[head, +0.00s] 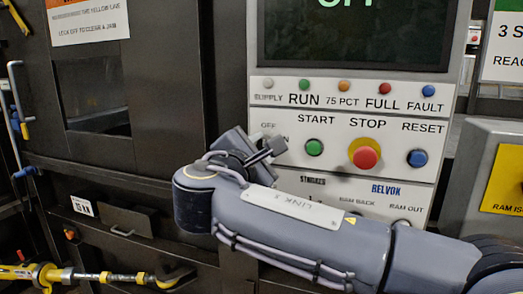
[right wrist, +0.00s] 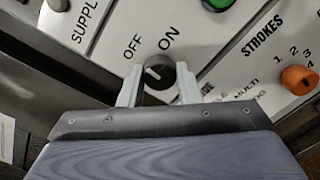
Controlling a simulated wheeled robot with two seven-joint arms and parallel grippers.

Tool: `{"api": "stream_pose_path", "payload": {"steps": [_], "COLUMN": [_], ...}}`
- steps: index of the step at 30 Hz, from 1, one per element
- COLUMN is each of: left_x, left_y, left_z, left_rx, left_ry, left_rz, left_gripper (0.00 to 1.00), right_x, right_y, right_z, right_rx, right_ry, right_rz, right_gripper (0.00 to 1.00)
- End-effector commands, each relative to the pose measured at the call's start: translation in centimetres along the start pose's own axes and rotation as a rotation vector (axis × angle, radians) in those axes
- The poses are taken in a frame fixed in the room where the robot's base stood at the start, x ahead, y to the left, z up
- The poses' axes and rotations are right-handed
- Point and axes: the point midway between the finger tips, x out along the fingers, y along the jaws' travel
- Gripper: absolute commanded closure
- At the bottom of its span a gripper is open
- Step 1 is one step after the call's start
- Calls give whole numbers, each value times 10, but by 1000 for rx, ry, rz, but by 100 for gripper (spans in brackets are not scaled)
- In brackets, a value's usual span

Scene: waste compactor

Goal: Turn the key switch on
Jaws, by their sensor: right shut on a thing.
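The key switch (right wrist: 156,74) is a round black knob with a short white mark, seen in the right wrist view just below the OFF and ON labels. Its mark slants toward the upper left, nearer the OFF side. My right gripper (right wrist: 158,88) has its two pale fingers on either side of the knob, shut on it. In the head view my right gripper (head: 264,148) is against the white control panel (head: 283,186) at its left edge, below the OFF label, and hides the switch. My left gripper is not in view.
The green START button (head: 314,148), red STOP button (head: 365,157) and blue RESET button (head: 416,158) are right of the gripper. A dark screen (head: 356,35) is above. An orange knob (right wrist: 299,79) is by the STROKES scale. A dark machine front is at left.

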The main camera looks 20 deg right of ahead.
Motion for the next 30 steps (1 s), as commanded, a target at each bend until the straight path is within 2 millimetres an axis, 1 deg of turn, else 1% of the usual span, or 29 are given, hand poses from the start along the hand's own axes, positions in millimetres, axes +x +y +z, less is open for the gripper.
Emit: {"api": "stream_pose_path", "payload": {"steps": [5,21,30], "left_x": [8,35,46], "left_y": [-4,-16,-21], "left_z": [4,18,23], "left_rx": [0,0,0], "left_ry": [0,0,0], "left_rz": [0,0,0], "left_gripper": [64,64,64], "right_x": [0,0,0], "right_y": [-2,-1,0], "right_z": [-2,-2,-1], "right_rx": [112,611,838], "right_ry": [4,18,24], "right_rz": [-3,-18,-24], "right_gripper": [92,92,92]}}
